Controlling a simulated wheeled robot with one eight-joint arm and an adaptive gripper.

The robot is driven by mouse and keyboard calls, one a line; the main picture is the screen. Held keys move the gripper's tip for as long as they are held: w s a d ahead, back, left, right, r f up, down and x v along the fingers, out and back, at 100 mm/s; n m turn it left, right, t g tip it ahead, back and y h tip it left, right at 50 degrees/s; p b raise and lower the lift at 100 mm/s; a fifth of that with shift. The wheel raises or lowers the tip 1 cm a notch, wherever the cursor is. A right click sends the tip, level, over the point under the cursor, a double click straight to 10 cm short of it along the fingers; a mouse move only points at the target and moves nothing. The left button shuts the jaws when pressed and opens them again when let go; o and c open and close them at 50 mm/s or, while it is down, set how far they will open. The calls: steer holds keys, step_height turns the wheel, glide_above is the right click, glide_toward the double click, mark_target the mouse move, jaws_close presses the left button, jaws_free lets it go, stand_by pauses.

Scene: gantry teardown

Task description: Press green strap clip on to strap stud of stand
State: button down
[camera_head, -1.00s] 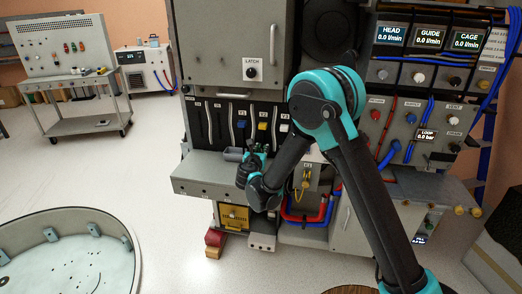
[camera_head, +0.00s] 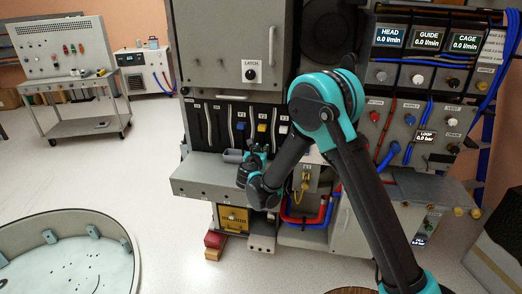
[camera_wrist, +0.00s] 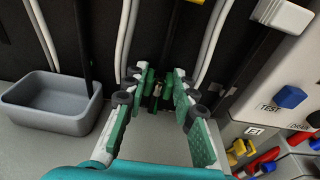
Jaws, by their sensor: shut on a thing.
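My gripper (camera_wrist: 160,92) reaches in under the row of dark vertical slots on the machine front. It also shows small in the head view (camera_head: 257,156), partly covered by my own wrist. Its green-padded fingers are closed around a small dark and green piece (camera_wrist: 156,91), which looks like the green strap clip. The fingers hide most of it. A dark strap-like strip rises behind the fingertips. I cannot make out the strap stud, or whether the clip touches it.
A grey open bin (camera_wrist: 52,103) sits on the ledge left of the gripper. Pale hoses hang close on both sides of it. A panel with a blue TEST knob (camera_wrist: 290,96) and coloured hoses stands at the right. The grey ledge (camera_head: 205,178) has bare room at the left.

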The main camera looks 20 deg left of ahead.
steer(key=shift+w, duration=0.15)
steer(key=c, duration=1.2)
jaws_free()
steer(key=shift+o, duration=0.2)
